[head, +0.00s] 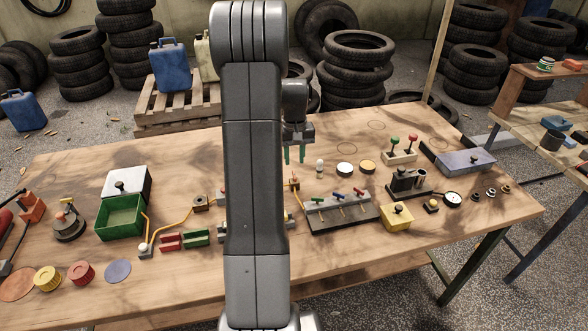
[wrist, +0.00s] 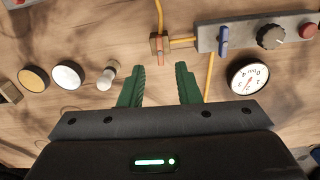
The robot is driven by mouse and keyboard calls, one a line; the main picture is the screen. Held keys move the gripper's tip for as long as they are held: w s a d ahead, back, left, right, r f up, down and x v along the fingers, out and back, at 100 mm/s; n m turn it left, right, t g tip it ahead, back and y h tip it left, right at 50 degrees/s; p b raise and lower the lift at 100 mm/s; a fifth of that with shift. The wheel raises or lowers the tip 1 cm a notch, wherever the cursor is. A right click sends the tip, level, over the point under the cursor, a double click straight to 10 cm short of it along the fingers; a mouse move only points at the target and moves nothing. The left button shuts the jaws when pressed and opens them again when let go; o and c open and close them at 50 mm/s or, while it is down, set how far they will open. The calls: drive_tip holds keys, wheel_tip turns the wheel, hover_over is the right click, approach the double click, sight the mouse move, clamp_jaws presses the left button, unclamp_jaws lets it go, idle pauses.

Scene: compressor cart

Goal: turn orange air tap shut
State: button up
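The orange air tap (wrist: 158,48) is a small brass-orange fitting on the orange hose, just beyond my fingertips in the wrist view. In the head view the tap (head: 294,183) shows close to the right edge of my arm. Its handle looks upright in the wrist picture, across the hose to the panel, but is too small to tell clearly. My gripper (wrist: 160,72) has two green fingers spread apart with nothing between them. In the head view my gripper (head: 295,155) points down above the table, behind the tap and apart from it.
In the wrist view a grey panel (wrist: 208,36) carries a blue lever (wrist: 223,40), a black knob and a red button. A gauge (wrist: 248,77) lies beside it. A white bulb (wrist: 108,75) stands near my fingers. My arm hides the table's middle in the head view.

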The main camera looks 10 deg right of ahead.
sight(294, 174)
wheel_tip(294, 174, down, 6)
drive_tip(key=shift+r, duration=0.1)
clamp_jaws()
